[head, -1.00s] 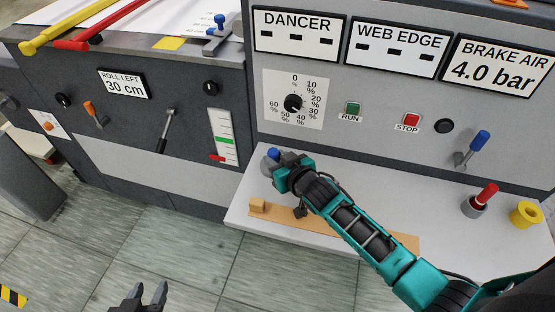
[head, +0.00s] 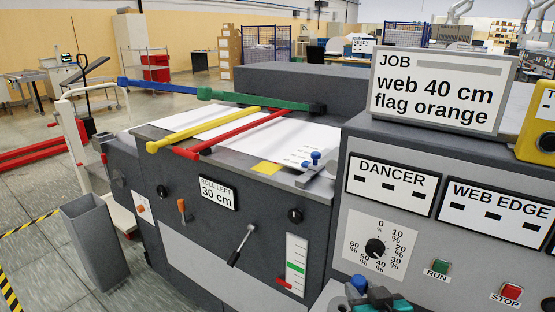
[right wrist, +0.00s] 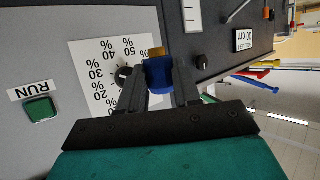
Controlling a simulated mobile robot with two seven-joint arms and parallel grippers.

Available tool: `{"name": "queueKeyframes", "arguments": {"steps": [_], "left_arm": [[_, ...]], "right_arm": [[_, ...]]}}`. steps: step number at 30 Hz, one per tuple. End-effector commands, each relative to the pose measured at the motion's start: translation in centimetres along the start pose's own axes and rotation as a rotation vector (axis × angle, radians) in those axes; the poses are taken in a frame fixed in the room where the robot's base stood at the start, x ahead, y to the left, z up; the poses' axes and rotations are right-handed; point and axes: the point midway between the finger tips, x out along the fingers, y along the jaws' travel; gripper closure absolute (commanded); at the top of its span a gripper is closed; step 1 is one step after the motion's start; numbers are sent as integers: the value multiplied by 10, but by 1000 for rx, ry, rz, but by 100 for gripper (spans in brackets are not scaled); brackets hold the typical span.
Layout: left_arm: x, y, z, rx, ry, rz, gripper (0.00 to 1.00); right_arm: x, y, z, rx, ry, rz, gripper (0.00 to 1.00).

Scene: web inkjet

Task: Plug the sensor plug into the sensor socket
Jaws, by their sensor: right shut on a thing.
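My right gripper (head: 368,296) is at the bottom edge of the head view, in front of the grey panel, with only its tip end showing. In the right wrist view my right gripper (right wrist: 158,88) is shut on a blue plug (right wrist: 158,72) with a brass-coloured end. The plug is between the two dark fingers, in front of the dial panel. Its blue top (head: 359,283) also shows in the head view. I take this to be the sensor plug. I cannot pick out the sensor socket for certain. My left gripper is out of view.
The panel has a percent dial (head: 375,248), a green RUN button (head: 440,266) and a red STOP button (head: 511,291). A JOB sign (head: 440,90) reads web 40 cm, flag orange. Coloured bars (head: 215,125) cross the white web. A grey bin (head: 95,240) stands at left.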

Motion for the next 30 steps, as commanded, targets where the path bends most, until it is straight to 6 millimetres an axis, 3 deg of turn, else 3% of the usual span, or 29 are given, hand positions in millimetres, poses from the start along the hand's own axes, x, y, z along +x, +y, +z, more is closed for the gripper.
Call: {"name": "queueKeyframes", "arguments": {"steps": [6, 12, 30], "left_arm": [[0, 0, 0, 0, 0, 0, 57], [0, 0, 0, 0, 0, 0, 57], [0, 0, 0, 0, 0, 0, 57]], "right_arm": [[-57, 11, -35, 27, 1, 54, 97], [-86, 18, -49, 40, -3, 84, 97], [-92, 20, -52, 42, -4, 90, 97]]}}
